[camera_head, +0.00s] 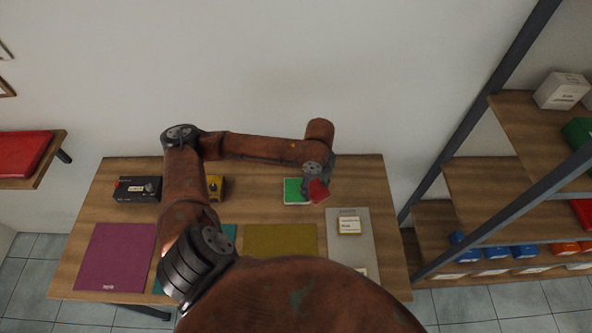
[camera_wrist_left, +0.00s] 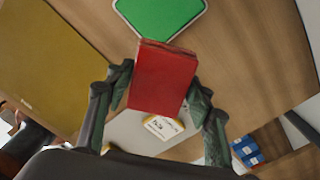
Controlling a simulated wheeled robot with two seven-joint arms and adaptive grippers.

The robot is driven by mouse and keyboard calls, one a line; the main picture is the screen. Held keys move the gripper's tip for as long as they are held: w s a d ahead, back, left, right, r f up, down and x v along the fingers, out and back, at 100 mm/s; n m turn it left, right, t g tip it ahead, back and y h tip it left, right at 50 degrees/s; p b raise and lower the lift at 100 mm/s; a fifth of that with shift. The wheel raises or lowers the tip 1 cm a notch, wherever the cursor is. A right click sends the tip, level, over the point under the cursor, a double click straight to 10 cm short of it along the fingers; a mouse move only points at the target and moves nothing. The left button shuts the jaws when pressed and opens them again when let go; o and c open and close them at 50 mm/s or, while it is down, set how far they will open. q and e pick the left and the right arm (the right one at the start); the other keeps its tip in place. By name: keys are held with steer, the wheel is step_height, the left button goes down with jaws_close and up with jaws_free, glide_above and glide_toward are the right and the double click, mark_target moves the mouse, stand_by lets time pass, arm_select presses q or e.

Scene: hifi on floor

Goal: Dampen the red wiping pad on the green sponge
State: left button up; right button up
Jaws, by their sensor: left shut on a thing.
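The red wiping pad (camera_wrist_left: 163,80) is held between the fingers of my left gripper (camera_wrist_left: 160,88), which is shut on it. The pad also shows in the head view (camera_head: 318,191), at the end of my left arm. The green sponge (camera_head: 294,190) lies in a light-rimmed tray on the table, just left of the pad in the head view. In the left wrist view the sponge (camera_wrist_left: 160,15) is beyond the pad's far edge. The pad looks raised above the table, beside the sponge; I cannot tell whether they touch. My right gripper is not in view.
The wooden table (camera_head: 270,170) carries a magenta mat (camera_head: 115,257), an olive mat (camera_head: 285,240) and a grey mat (camera_head: 350,250) with a labelled block (camera_head: 349,226). A black box (camera_head: 137,189) and a yellow box (camera_head: 215,187) stand at the back left. Shelves rise at right.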

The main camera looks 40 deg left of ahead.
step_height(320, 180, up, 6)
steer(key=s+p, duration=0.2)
steer(key=p, duration=0.3)
arm_select(q)
steer(key=a+m, duration=0.2)
steer(key=m, duration=0.3)
steer(key=a+m, duration=0.3)
steer(key=m, duration=0.2)
steer(key=a+m, duration=0.3)
steer(key=m, duration=0.2)
steer(key=shift+m, duration=0.4)
steer(key=b, duration=0.6)
glide_above(297, 190)
step_height(297, 190, down, 4)
steer(key=shift+w+a+f, duration=0.1)
steer(key=shift+f+b, duration=0.6)
steer(key=shift+b, duration=0.05)
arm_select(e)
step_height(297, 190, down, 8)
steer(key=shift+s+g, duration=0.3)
arm_select(q)
steer(key=shift+f, duration=0.45)
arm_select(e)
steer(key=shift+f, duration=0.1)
arm_select(q)
steer(key=shift+f+p, duration=0.15)
steer(key=shift+p, duration=0.2)
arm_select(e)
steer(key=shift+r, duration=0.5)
